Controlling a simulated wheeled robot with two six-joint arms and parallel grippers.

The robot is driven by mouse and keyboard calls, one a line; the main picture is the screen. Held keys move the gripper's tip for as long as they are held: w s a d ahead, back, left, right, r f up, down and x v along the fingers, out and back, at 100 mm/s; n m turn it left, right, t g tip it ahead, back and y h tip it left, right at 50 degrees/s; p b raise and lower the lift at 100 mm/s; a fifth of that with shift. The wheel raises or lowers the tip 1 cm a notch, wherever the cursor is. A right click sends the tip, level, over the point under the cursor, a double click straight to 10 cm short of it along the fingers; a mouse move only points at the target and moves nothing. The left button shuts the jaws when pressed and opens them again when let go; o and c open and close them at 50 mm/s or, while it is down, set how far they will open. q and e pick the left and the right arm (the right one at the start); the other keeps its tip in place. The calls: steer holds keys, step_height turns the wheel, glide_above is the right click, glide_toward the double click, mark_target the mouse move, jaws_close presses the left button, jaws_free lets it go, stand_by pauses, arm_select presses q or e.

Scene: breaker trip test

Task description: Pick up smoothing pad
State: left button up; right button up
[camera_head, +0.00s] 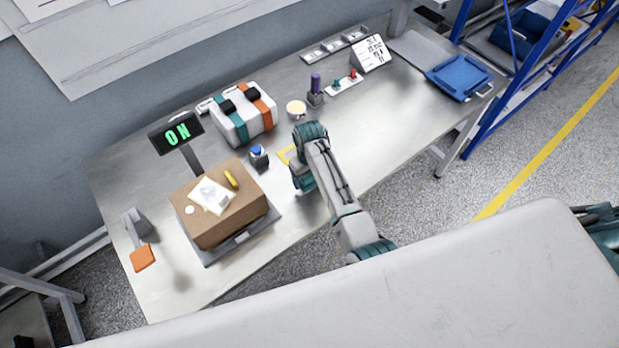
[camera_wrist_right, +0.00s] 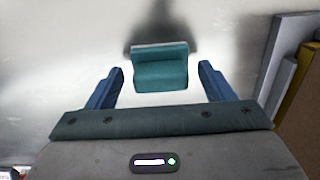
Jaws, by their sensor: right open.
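A teal block with a pale grey edge, which I take to be the smoothing pad (camera_wrist_right: 160,74), stands on the metal surface in the right wrist view. My right gripper (camera_wrist_right: 161,68) is open, its two blue fingers apart on either side of the pad's near part. Gaps show between each finger and the pad, so they look apart. In the head view my right arm reaches over the middle of the bench, and its wrist hides the fingers and the pad. My left gripper is not in view.
On the bench (camera_head: 385,112) stand a white case with straps (camera_head: 244,114), a blue button (camera_head: 258,156), a cardboard box (camera_head: 218,206) and an ON display (camera_head: 178,133). A blue tray (camera_head: 459,76) lies at the right end. Bare metal lies right of my arm.

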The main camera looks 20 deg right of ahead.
steer(key=c, duration=1.1)
steer(key=shift+o, duration=0.2)
steer(key=shift+w+r, duration=0.1)
steer(key=shift+r, duration=0.05)
